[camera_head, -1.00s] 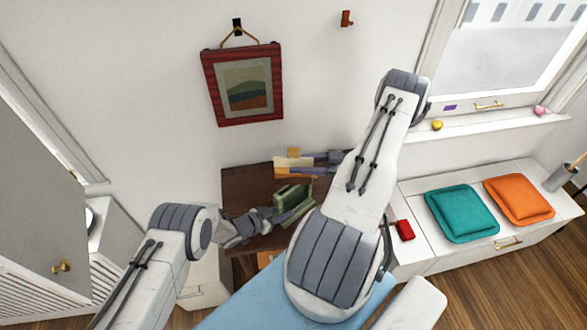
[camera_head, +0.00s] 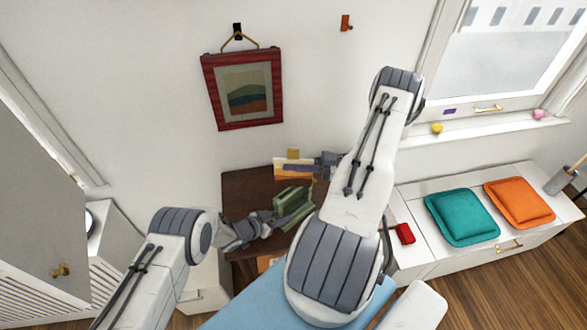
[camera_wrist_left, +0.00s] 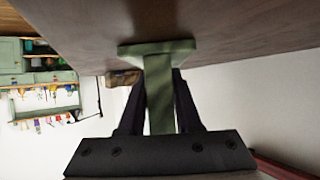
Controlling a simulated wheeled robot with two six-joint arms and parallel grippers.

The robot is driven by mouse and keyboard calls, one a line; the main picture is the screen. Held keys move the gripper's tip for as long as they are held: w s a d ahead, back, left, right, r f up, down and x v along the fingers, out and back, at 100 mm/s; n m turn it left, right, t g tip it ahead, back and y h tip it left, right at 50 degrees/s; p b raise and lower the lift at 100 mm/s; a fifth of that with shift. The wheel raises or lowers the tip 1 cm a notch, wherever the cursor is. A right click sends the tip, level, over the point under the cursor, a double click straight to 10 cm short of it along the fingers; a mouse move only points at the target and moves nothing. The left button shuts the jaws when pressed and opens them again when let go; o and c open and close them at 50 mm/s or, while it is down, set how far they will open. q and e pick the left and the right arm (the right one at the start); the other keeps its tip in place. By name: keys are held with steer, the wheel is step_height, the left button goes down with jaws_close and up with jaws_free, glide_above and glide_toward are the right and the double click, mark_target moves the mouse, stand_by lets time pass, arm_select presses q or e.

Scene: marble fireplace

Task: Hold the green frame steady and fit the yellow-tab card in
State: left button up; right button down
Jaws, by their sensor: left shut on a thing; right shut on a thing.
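The green frame (camera_head: 291,201) stands on the dark brown table. My left gripper (camera_head: 297,214) is shut on the frame from the front. In the left wrist view its dark fingers close on both sides of the frame's green upright part (camera_wrist_left: 159,100), and the frame's wide base meets the wooden surface. The card (camera_head: 290,168), pale and orange with a yellow tab (camera_head: 293,153) on top, is held by my right gripper (camera_head: 318,163). The card is behind the frame and above it in the picture, apart from it. The right fingertips are partly hidden against the card.
The dark table (camera_head: 237,190) has bare room left of the frame. My right arm covers its right side. A red-framed picture (camera_head: 207,90) hangs on the wall above. A red object (camera_head: 405,233) lies on the white bench near a teal cushion (camera_head: 461,214).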

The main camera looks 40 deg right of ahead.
mark_target(294, 149)
step_height(294, 149, up, 9)
stand_by(0.3)
steer(key=shift+f, duration=4.8)
steer(key=shift+f, duration=0.2)
steer(key=c, duration=1)
jaws_free()
